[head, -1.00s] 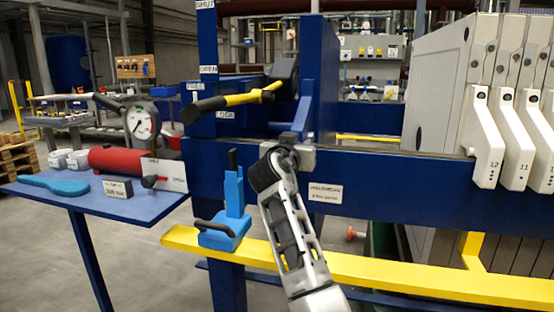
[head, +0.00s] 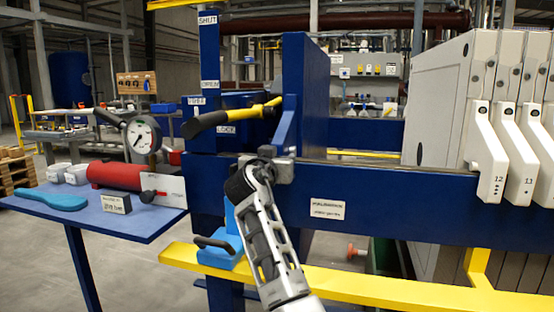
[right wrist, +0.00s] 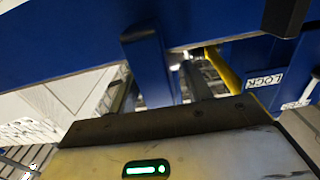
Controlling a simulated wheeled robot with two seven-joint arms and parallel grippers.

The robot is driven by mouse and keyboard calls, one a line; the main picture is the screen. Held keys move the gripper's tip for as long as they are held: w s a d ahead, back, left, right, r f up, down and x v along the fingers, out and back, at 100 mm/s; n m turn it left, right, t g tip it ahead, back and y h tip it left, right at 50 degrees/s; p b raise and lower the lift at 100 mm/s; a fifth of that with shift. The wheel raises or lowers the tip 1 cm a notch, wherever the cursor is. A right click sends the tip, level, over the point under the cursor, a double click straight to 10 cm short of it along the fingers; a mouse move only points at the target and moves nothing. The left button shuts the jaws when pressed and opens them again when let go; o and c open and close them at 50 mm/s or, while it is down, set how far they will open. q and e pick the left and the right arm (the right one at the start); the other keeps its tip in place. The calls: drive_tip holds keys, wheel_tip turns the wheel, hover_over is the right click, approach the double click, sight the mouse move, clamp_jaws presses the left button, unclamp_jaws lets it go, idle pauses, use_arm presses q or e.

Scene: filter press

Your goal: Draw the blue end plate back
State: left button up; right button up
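The blue end plate (head: 311,90) stands upright across the blue side beam, left of the pale filter plates and apart from them. A slanted blue handle (head: 286,125) is on its left side. My right gripper (head: 277,165) is at the lower end of this handle. In the right wrist view, the blue handle (right wrist: 152,68) runs down between my right gripper's fingers (right wrist: 160,92), which look closed on it; the contact itself is partly hidden. My left gripper is not in view.
A black-and-yellow lever (head: 230,116) sticks out beside the LOCK label, left of the plate. A blue side table (head: 95,218) with a red cylinder (head: 115,174) and gauge (head: 140,136) stands left. A yellow rail (head: 350,287) crosses low in front. Filter plates (head: 487,160) stand right.

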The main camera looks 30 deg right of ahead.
drive_tip(key=v, duration=1.6)
drive_tip(key=shift+b, duration=0.4)
drive_tip(key=shift+d, duration=0.1)
